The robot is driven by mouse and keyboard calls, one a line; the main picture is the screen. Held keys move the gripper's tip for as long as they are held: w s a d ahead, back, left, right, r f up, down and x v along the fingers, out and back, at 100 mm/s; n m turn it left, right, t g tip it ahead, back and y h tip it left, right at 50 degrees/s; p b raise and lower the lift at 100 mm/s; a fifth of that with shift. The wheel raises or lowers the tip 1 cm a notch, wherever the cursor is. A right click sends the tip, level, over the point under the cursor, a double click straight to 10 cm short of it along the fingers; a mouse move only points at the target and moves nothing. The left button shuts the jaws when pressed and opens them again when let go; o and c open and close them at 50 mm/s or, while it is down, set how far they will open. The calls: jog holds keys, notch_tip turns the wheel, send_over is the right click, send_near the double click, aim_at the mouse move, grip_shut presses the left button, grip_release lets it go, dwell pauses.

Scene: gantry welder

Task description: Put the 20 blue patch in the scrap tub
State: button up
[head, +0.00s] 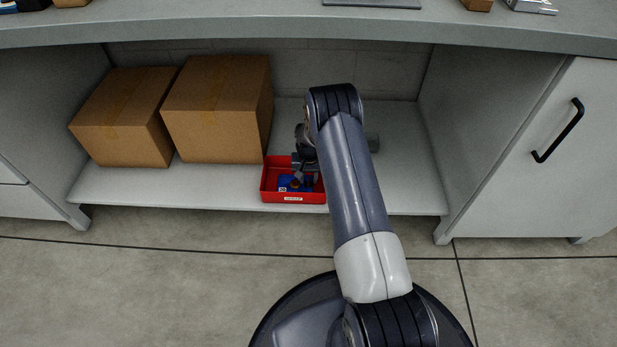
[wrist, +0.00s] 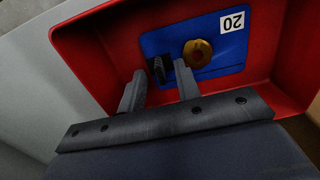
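The blue patch (head: 291,184) marked 20 lies inside the red tub (head: 293,198), which stands at the front of the low shelf. In the wrist view the blue patch (wrist: 215,63) shows its white 20 label, upside down, and a round brass knob on top. The red tub's wall (wrist: 85,55) surrounds it. My gripper (head: 303,178) reaches down into the tub over the patch. In the wrist view the fingers of my gripper (wrist: 162,75) are apart, with the knob just right of the right fingertip and not between them. The tub's front label is too small to read.
Two cardboard boxes (head: 216,110) (head: 122,118) stand on the shelf (head: 200,185) left of the tub. The worktop (head: 250,30) overhangs the shelf. A cabinet with a black handle (head: 558,130) stands at the right. The shelf right of my arm looks mostly clear.

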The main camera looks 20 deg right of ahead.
notch_tip(320, 180, up, 11)
jog(key=p, duration=0.4)
jog(key=shift+f, duration=0.2)
jog(key=shift+s+f, duration=0.1)
jog(key=shift+f, duration=0.05)
notch_tip(320, 180, down, 10)
jog(key=b, duration=0.3)
jog(key=shift+b, duration=0.35)
jog(key=shift+r, duration=0.25)
jog(key=shift+f, duration=0.1)
